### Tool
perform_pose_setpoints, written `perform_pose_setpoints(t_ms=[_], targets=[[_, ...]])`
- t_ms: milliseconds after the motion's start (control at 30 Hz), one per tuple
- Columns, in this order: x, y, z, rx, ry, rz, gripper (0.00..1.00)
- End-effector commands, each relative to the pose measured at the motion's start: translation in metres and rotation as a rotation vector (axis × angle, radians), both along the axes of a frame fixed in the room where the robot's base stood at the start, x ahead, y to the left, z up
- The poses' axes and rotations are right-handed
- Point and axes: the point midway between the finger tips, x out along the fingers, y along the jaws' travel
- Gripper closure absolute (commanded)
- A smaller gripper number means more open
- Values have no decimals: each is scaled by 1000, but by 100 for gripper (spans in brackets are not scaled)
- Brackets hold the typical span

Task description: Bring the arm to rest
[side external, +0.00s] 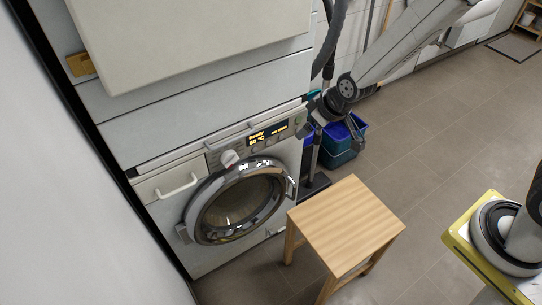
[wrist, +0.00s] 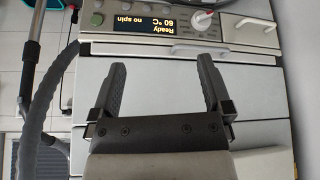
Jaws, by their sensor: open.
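My gripper (side external: 311,115) is at the upper right of the washing machine, close to the right end of its control panel in the side view. In the wrist view my gripper (wrist: 161,75) has its two dark fingers spread wide with nothing between them. The washing machine (side external: 165,168) has its round door (side external: 238,206) shut. Its lit display (side external: 268,135) also shows upside down in the wrist view (wrist: 147,22), reading Ready, 60 °C, no spin. The fingers point toward the panel strip with a light handle; whether they touch it I cannot tell.
A wooden stool (side external: 346,220) stands in front of the machine. A teal and blue bucket (side external: 341,146) and a vacuum hose (side external: 331,38) are beside the machine on the right. A large pale panel (side external: 190,35) juts out above.

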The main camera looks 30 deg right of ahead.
Motion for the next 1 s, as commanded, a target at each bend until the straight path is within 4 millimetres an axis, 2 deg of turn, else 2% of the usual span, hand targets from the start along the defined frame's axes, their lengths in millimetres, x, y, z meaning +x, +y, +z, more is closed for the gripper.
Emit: perform_pose_setpoints(t_ms=[100,300,500,600,767,1000], targets=[[-26,-21,15,9,53,-52,0],[-74,-51,33,16,147,-144,0],[-120,-74,43,14,227,-229,0],[-136,-80,45,13,254,-260,0],[-148,-85,47,10,276,-281,0],[-149,-85,46,9,279,-284,0]])
